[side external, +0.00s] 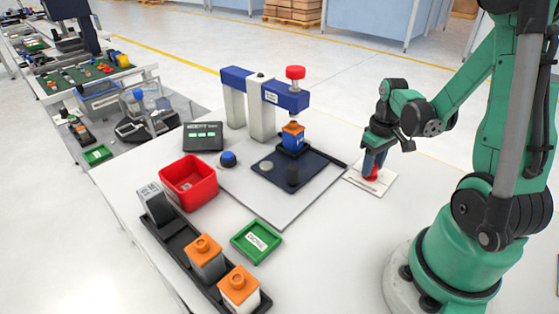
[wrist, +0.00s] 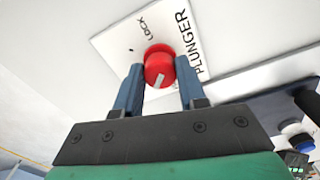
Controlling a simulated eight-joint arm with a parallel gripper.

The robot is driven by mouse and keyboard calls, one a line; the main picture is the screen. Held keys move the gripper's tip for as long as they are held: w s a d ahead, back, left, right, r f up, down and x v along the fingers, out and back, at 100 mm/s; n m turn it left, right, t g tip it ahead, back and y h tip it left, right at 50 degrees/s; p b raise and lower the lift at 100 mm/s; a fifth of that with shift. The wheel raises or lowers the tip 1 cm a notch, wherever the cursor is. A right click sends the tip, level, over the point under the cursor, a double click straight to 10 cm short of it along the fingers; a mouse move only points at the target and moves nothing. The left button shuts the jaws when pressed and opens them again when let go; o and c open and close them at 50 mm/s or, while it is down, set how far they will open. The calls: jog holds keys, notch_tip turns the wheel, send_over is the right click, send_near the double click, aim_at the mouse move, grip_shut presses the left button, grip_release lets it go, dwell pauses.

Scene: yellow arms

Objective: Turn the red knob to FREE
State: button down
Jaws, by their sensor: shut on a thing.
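The red knob (side external: 371,176) sits on a white plate (side external: 384,187) at the right of the table. In the wrist view the knob (wrist: 157,62) is round with a pale mark on its face, and the plate (wrist: 112,40) reads LOCK and PLUNGER. The word FREE is not visible. My gripper (side external: 372,166) reaches down over the plate, and its blue fingers are closed on the knob, one on each side. It also shows in the wrist view (wrist: 159,78). The mark points toward the lower part of the picture, away from the word LOCK.
A blue press frame (side external: 262,88) with a red-topped plunger (side external: 295,73) stands left of my gripper. Below it is a blue block with an orange top (side external: 293,135). A red bin (side external: 189,182), green tray (side external: 256,241) and black rack (side external: 180,238) stand further left. Table space before the plate is clear.

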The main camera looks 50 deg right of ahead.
dwell(0.4)
jog(key=c, duration=0.5)
grip_release()
jog(key=shift+r, duration=0.1)
jog(key=shift+r, duration=2.75)
jog(key=w+a+r+n+t, duration=0.1)
jog(key=w+a+r+t, duration=0.2)
jog(key=a, duration=0.5)
jog(key=w+a+r+n+t, duration=0.2)
jog(key=w+a+r+t, duration=0.1)
jog(key=a, duration=0.6)
jog(key=shift+w+a+r+t, duration=0.15)
jog(key=shift+a+r+t, duration=0.1)
jog(key=shift+t, duration=0.35)
